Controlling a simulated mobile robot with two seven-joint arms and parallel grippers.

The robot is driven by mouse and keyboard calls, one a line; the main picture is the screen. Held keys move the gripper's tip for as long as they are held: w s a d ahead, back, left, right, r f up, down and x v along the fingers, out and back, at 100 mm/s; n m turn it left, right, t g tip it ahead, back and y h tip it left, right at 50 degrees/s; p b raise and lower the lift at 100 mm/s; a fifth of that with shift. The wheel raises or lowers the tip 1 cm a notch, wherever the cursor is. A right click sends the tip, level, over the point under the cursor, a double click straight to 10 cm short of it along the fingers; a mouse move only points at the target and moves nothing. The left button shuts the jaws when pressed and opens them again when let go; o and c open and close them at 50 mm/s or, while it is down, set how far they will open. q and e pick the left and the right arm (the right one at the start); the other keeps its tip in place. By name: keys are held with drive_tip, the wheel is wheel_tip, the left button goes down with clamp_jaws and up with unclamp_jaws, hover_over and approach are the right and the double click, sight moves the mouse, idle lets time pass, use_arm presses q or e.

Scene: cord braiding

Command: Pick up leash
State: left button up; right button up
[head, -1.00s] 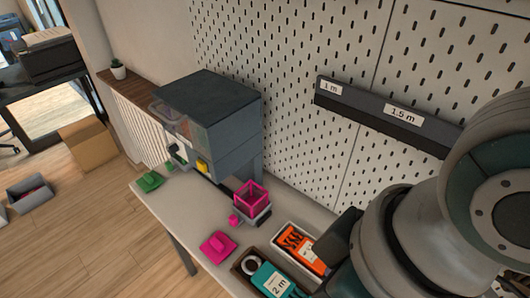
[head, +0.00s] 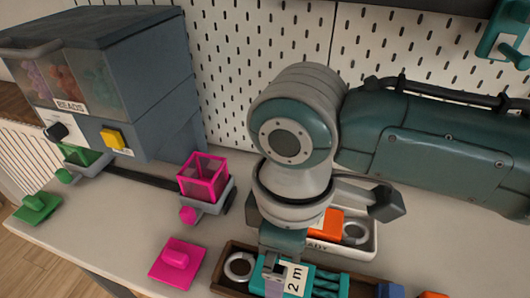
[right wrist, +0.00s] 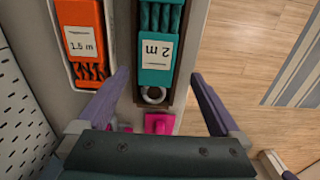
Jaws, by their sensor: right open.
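A teal leash bundle (head: 325,284) with a white "2 m" label lies in a brown tray (head: 220,265). An orange leash bundle (head: 332,222) lies in the white tray behind it. In the right wrist view the teal bundle (right wrist: 160,72) ends in a grey ring (right wrist: 154,95), and the orange bundle (right wrist: 83,35) is labelled "1.5 m". My right gripper (head: 275,270) is over the teal bundle in the head view. In the right wrist view its open fingers (right wrist: 160,80) stand either side of the tray's ring end. A small part of my left gripper (right wrist: 275,162) seems to show bottom right.
A grey bead dispenser (head: 150,110) stands on the table at left. A pink open-frame box (head: 204,178) and a pink handled block (head: 178,262) stand left of the trays. A green block (head: 37,207) is at the left edge. A pegboard (head: 240,60) rises behind.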

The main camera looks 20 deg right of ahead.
drive_tip(key=f, duration=0.1)
drive_tip(key=f+b, duration=0.1)
drive_tip(key=f, duration=0.3)
drive_tip(key=shift+w+d+b, duration=0.1)
drive_tip(key=shift+d+b, duration=0.2)
drive_tip(key=shift+b, duration=0.05)
drive_tip(key=shift+f, duration=0.2)
drive_tip(key=c, duration=1.6)
